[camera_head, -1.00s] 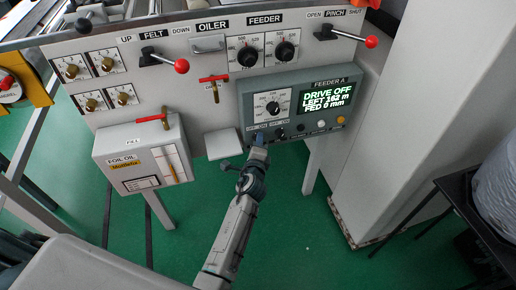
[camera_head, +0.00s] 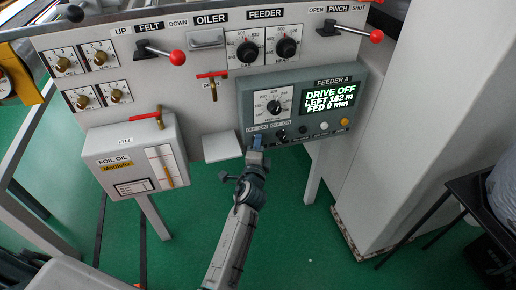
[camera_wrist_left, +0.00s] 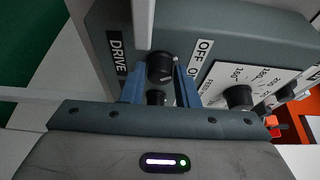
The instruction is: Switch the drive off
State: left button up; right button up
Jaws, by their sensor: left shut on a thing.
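The feeder panel (camera_head: 357,87) is a grey-blue box on the machine front. Its screen (camera_head: 330,97) reads DRIVE OFF, LEFT 162 m, FED 0 mm. My left gripper (camera_head: 257,142) is at the panel's lower left corner and hides the drive switch there. In the left wrist view, the black drive knob (camera_wrist_left: 160,67) sits beside the DRIVE label and the OFF/ON marking. The blue fingers of my left gripper (camera_wrist_left: 160,84) are shut on this knob, one on each side. The knob's exact pointing direction is hard to tell. My right gripper is not in view.
Another small black knob (camera_head: 281,136) is close to the right of my left gripper. A large dial (camera_head: 273,107) is just above. The foil oil box (camera_head: 128,146) juts out at the left. Open green floor (camera_head: 290,240) lies below the panel.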

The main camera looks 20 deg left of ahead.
pick_arm(q)
jog(key=shift+w+r, duration=0.1)
jog(key=shift+r, duration=0.15)
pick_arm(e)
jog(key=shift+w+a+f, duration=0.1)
pick_arm(q)
jog(key=o, duration=1)
jog(key=shift+f, duration=0.1)
jog(key=shift+c, duration=0.2)
jog(key=shift+f, duration=0.1)
jog(key=shift+f, duration=0.1)
